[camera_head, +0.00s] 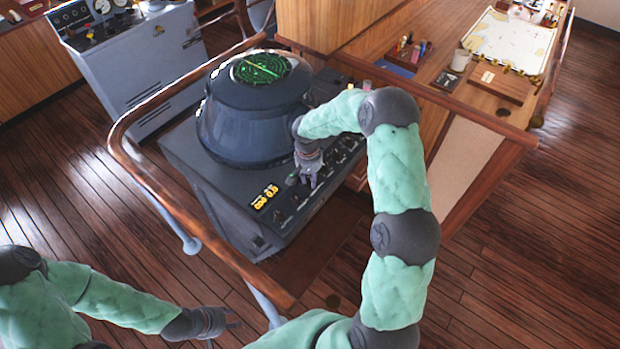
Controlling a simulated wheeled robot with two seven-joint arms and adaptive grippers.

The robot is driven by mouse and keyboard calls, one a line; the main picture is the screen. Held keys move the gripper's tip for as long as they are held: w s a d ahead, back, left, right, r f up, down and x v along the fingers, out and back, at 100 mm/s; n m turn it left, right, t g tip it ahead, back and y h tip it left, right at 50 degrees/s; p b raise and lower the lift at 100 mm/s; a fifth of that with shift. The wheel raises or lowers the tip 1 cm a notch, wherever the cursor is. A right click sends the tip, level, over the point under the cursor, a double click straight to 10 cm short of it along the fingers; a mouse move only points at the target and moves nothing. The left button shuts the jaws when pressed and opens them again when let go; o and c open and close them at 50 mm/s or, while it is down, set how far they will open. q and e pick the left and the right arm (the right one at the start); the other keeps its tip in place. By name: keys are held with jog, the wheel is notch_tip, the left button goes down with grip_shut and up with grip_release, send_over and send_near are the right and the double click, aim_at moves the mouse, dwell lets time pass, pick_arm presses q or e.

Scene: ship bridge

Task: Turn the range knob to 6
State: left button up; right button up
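The radar console (225,180) is dark grey, with a round hood and a green radar screen (260,68) on top. Its front panel carries a row of small knobs and a yellow lit readout (264,197), whose digits are too small to read surely. My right gripper (309,182) points down at this panel, right of the readout, with its fingertips at the row of knobs. The range knob cannot be told from the others; labels and pointer are unreadable or hidden by the gripper. My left gripper (228,325) hangs empty at the lower left, apart from the console, its fingers spread.
A wooden handrail (150,180) on pale posts curves around the console's left side. A chart table (440,85) with a chart, a mug and small items stands behind at right. A grey instrument cabinet (140,65) stands at the upper left. Wooden floor is open at right.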

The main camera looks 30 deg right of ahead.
jog(key=shift+s+n, duration=0.1)
jog(key=shift+n, duration=0.2)
grip_shut()
jog(key=shift+f+n+b, duration=0.1)
jog(key=shift+n+b, duration=0.25)
jog(key=shift+n, duration=0.25)
jog(key=shift+n+b, duration=0.4)
jog(key=shift+n, duration=0.7)
jog(key=n, duration=0.4)
jog(key=shift+s+n, duration=0.1)
jog(key=shift+n, duration=0.3)
jog(key=o, duration=1)
grip_release()
jog(key=shift+o, duration=0.2)
